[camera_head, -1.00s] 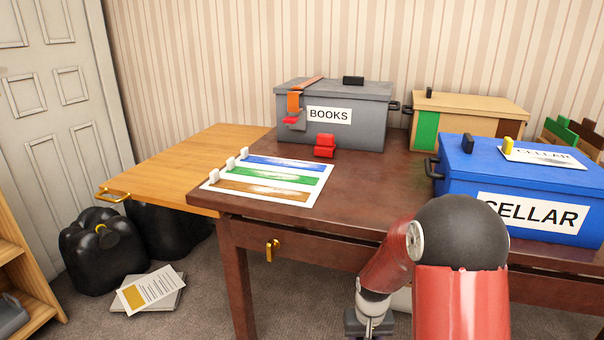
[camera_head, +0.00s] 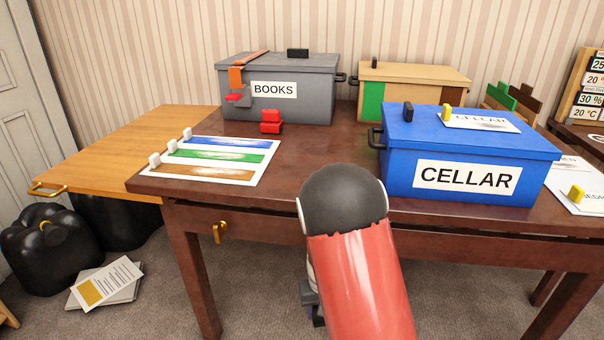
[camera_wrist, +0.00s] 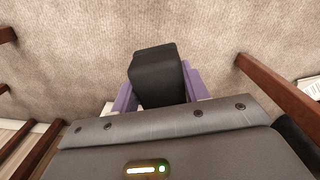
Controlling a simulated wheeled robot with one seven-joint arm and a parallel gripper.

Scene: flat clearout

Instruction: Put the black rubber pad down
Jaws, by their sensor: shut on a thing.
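The black rubber pad (camera_wrist: 157,75) shows in the wrist view as a dark block between the purple fingers of my gripper (camera_wrist: 158,88). My gripper is shut on it and holds it over the carpet. In the head view my gripper is mostly hidden behind my red arm, low in front of the dark wooden table (camera_head: 300,165). The pad cannot be made out in the head view.
A grey BOOKS box (camera_head: 315,105), a tan box (camera_head: 425,75) and a blue CELLAR box (camera_head: 470,150) stand on the table. A striped sheet (camera_head: 205,160) lies at its left. Black bags (camera_head: 45,250) and papers (camera_head: 105,282) lie on the carpet at left.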

